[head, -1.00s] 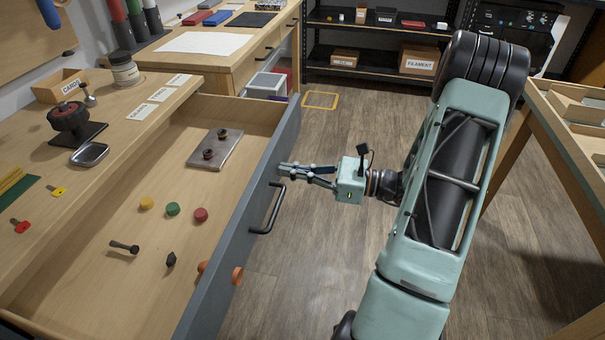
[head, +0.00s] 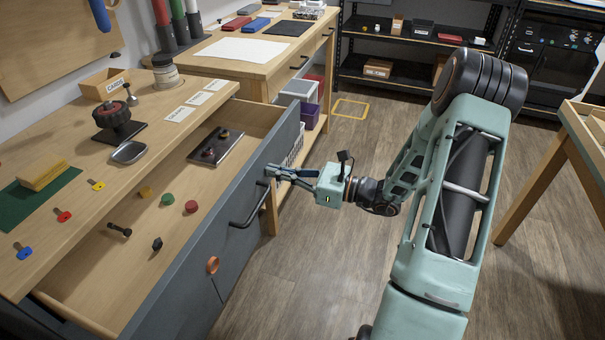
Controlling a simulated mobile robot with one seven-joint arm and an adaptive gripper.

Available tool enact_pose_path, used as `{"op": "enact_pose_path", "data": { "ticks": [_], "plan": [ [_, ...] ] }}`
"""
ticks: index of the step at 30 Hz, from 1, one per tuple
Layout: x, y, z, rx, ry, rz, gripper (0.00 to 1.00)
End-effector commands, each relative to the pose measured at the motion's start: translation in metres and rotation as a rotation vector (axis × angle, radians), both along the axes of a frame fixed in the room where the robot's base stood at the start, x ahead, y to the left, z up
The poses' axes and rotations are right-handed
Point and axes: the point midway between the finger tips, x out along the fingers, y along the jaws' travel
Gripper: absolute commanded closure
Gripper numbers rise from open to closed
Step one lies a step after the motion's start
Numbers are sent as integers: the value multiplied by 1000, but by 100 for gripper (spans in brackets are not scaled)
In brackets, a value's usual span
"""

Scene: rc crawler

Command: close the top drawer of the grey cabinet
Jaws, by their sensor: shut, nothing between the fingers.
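The top drawer (head: 262,116) of the grey cabinet stands partly open, with its wooden inside showing. Its grey front carries a dark bar handle (head: 248,212). My gripper (head: 271,171) is shut and empty. Its fingertips are at the outer face of the drawer front, by the upper end of the handle. They look to be against the front, but I cannot tell contact for certain. In the drawer lie a grey plate with small parts (head: 215,146), a red knob (head: 191,206), a green knob (head: 167,199), a yellow knob (head: 145,191) and small dark parts.
The wooden worktop (head: 60,237) above the drawer holds a card box (head: 106,84), a jar, a wheel on a stand and a small metal dish (head: 129,152). An orange ring (head: 213,265) is on the drawer front. A wooden table (head: 535,195) stands right. Floor between is clear.

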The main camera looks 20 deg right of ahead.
Motion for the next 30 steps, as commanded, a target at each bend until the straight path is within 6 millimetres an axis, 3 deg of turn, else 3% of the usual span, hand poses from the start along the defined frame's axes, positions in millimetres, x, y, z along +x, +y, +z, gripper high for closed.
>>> {"op": "enact_pose_path", "data": {
  "ticks": [3,15,21,30],
  "plan": [
    [21,29,2,0,-1,5,100],
    [86,111,0,1,-1,3,100],
    [109,140,-1,0,0,1,100],
    [126,160,0,-1,-1,-1,100]
  ]
}}
